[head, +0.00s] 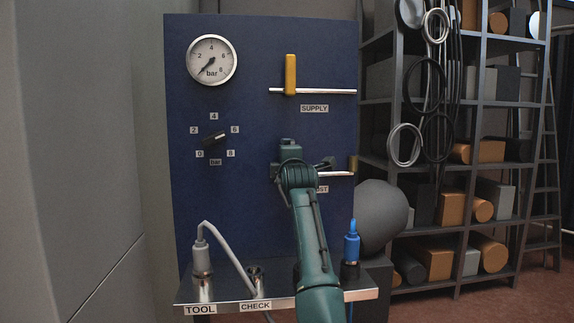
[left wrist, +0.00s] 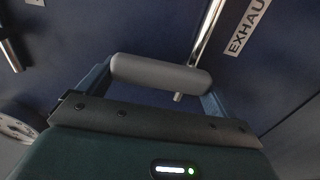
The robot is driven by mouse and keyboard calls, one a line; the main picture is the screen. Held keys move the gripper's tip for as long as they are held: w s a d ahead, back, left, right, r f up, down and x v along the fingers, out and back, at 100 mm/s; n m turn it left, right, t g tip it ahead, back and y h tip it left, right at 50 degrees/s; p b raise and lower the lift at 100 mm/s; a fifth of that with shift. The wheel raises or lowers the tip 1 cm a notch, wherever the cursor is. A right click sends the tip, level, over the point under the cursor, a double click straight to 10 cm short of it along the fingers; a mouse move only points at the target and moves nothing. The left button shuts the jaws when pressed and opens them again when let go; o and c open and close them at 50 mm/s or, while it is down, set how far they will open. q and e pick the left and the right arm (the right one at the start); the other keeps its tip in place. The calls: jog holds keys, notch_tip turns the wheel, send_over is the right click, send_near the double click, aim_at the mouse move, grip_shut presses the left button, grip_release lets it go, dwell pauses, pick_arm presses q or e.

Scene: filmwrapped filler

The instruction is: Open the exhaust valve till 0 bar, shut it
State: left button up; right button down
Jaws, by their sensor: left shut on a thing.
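My left gripper (head: 322,164) is at the exhaust valve on the blue panel (head: 250,225). The exhaust pipe (head: 337,173) shows to its right, and its label (head: 322,189) is partly covered by my arm. In the left wrist view, a grey rounded bar (left wrist: 160,75) spans my gripper's blue-grey fingers, across the exhaust pipe (left wrist: 206,30). The gripper is shut on the exhaust valve handle; the grip itself is largely hidden in the head view. The pressure gauge (head: 212,60) has its needle at the lower left, at about 0 bar. My right gripper is not in view.
The yellow supply lever (head: 290,75) stands upright above. A black knob (head: 214,141) sits left of my arm. A grey hose plug (head: 202,258) and a blue plug (head: 351,247) stand on the metal ledge (head: 225,297). Loaded shelves (head: 466,150) stand at the right.

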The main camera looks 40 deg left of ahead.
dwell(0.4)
pick_arm(q)
jog(key=o, duration=1.1)
jog(key=b+v, duration=0.1)
jog(key=v, duration=1.2)
jog(key=shift+s+b, duration=0.1)
jog(key=shift+b, duration=0.2)
